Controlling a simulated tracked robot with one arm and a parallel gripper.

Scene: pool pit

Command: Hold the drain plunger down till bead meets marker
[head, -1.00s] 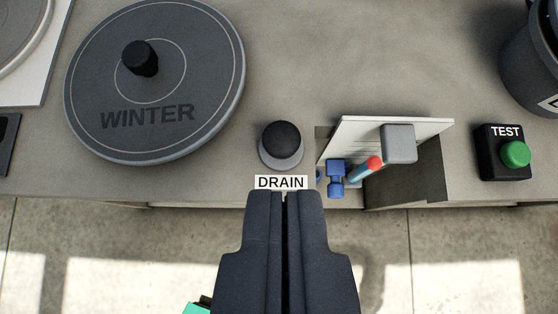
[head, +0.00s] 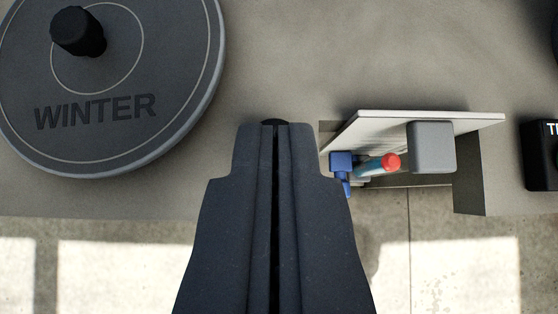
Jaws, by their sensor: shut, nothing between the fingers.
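My gripper (head: 275,124) is shut and empty, with its tips over the drain plunger. Only a thin dark sliver of the plunger's black knob (head: 274,121) shows beyond the tips. The gripper hides the rest of the plunger and its DRAIN label. I cannot tell whether the tips touch the knob or whether it is pressed down. No bead or marker can be clearly made out.
A round WINTER lid (head: 98,125) with a black knob lies at left. To the right is a recess with a white hinged panel (head: 470,120), a grey block (head: 432,147), a blue fitting (head: 341,162) and a red-tipped cylinder (head: 378,165). A black box (head: 539,160) is cut off at the right edge.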

